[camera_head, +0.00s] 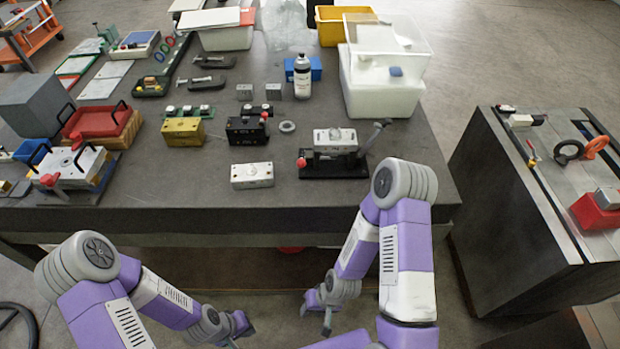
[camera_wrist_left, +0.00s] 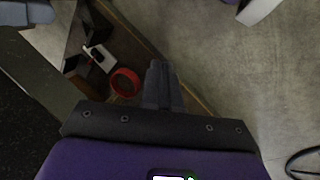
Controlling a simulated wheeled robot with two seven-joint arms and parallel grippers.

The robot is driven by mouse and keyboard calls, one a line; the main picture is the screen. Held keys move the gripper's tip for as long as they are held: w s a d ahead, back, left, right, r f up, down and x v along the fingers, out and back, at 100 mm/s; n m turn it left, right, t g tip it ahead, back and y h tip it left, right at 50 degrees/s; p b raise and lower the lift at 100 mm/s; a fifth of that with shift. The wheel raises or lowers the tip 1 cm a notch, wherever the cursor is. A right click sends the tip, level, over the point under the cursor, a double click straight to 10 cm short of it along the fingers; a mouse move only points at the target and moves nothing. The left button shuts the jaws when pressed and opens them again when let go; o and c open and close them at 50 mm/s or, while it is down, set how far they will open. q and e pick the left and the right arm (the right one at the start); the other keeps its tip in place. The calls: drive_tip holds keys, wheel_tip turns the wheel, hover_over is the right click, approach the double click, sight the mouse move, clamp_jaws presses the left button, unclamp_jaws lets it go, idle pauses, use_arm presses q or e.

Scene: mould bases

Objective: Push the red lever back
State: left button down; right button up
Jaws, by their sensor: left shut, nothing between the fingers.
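A red-tipped lever (camera_head: 301,163) shows at the left end of a black clamp fixture (camera_head: 335,170) holding a white block, near the table's front edge. A second red lever (camera_head: 49,180) is on a white mould base (camera_head: 72,165) at the far left; I cannot tell which one the task names. My left gripper (camera_head: 240,328) is low in front of the table, apart from both levers. In the left wrist view its fingers (camera_wrist_left: 162,85) are together and empty. My right gripper (camera_head: 319,308) hangs low in front of the table; its opening is unclear.
The dark table (camera_head: 200,222) holds a yellow block (camera_head: 183,131), a black block (camera_head: 246,131), a white block (camera_head: 252,175) and a bottle (camera_head: 302,77). White bins (camera_head: 380,88) stand at the back right. A red ring (camera_wrist_left: 125,82) lies below in the left wrist view.

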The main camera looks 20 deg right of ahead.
use_arm(q)
drive_tip(key=w+d+r+t+h+b, duration=0.35)
drive_tip(key=w+d+t, duration=0.55)
drive_tip(key=w+d, duration=0.5)
drive_tip(key=w+d+r+n+t+h+b, duration=0.1)
drive_tip(key=w+d+r+n+t, duration=0.1)
drive_tip(key=r+n+t, duration=0.2)
drive_tip(key=w+d+r+n+t+h+b, duration=0.2)
drive_tip(key=r+n+t, duration=0.3)
drive_tip(key=r, duration=0.5)
drive_tip(key=t, duration=0.2)
drive_tip(key=shift+d+r+t+b, duration=0.2)
drive_tip(key=shift+d+t+b, duration=0.1)
drive_tip(key=shift+t, duration=0.1)
drive_tip(key=shift+w, duration=0.1)
approach(301, 160)
drive_tip(key=x, duration=0.3)
drive_tip(key=f+x, duration=0.1)
drive_tip(key=shift+w+d+r, duration=0.2)
drive_tip(key=shift+w+d, duration=0.05)
drive_tip(key=shift+w, duration=0.35)
drive_tip(key=shift+p, duration=0.3)
